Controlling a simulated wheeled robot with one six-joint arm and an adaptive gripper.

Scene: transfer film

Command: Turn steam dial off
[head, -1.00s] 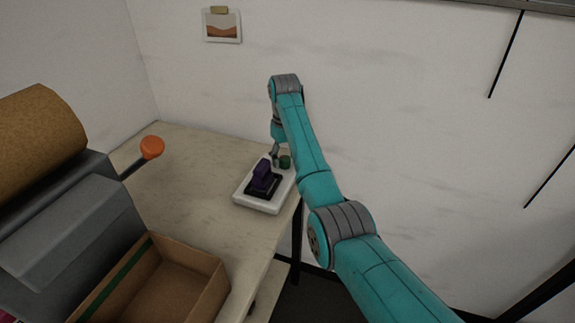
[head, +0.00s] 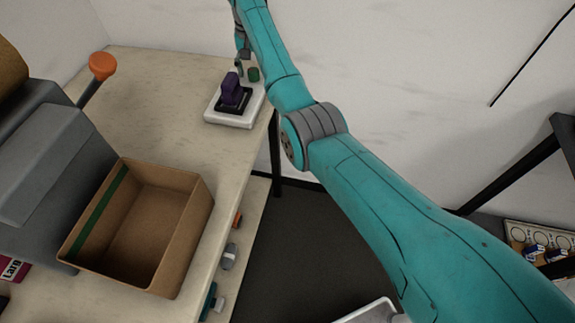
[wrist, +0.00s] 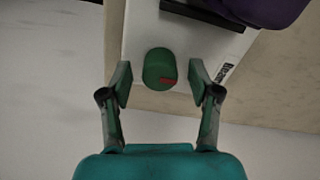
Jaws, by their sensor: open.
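My gripper (wrist: 159,83) is open, with one finger on each side of the knob. Gaps show between the fingers and the knob. In the head view my gripper (head: 241,68) is small and partly hidden, just left of the knob.
A purple block (head: 231,87) on a black plate stands on the device beside the knob. An open cardboard box (head: 190,225) and a grey machine (head: 40,160) with an orange-knobbed lever (head: 102,66) stand to the left. The wall is close behind.

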